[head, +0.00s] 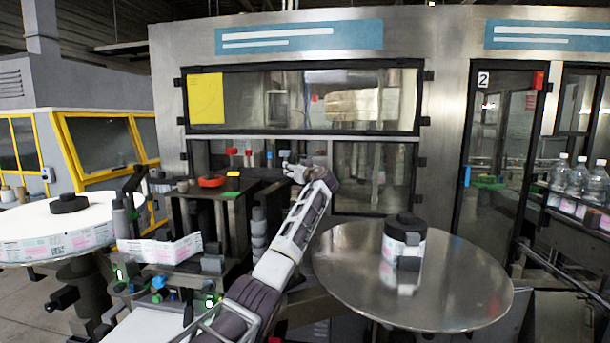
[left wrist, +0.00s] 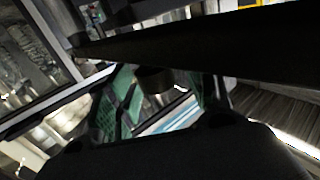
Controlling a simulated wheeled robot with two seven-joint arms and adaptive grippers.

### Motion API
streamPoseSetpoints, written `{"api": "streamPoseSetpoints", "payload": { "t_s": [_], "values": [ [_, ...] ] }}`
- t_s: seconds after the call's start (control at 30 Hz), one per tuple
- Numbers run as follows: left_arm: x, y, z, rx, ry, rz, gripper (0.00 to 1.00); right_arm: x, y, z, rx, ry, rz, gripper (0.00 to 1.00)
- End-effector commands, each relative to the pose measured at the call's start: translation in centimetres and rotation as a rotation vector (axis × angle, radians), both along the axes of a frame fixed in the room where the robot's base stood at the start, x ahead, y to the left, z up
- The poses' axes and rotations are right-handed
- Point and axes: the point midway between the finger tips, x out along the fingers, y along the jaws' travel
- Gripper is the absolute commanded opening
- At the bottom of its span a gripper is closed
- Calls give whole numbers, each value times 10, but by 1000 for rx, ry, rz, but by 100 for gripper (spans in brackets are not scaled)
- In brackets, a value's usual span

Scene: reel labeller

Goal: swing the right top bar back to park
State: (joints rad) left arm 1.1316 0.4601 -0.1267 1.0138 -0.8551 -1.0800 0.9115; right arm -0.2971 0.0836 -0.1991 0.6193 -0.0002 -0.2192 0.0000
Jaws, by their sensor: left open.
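My left gripper (head: 290,170) is at the end of the arm reaching up from the bottom middle, by the labeller's upper frame. In the left wrist view my left gripper (left wrist: 160,98) is open, with green-padded fingers apart. A dark round piece (left wrist: 153,78) shows between the fingers; I cannot tell if they touch it. A wide dark bar (left wrist: 200,45) crosses that view close to the camera. In the head view a dark horizontal bar (head: 262,174) ends beside the gripper; I cannot tell for certain that it is the right top bar. My right gripper is out of view.
A steel reel table (head: 460,290) on the right carries a small label reel (head: 405,240) with a black hub. A large label reel (head: 60,238) is at left. A red dish (head: 211,181) sits on the dark frame. A windowed steel cabinet (head: 300,145) stands behind.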

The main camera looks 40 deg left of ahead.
Motion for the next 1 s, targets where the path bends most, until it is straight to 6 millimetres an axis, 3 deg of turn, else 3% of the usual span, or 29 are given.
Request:
{"api": "streamPoseSetpoints", "payload": {
  "t_s": [1.0],
  "values": [
    [-38, -82, -1, -1, 0, 0, 52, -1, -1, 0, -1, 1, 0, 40]
  ]
}}
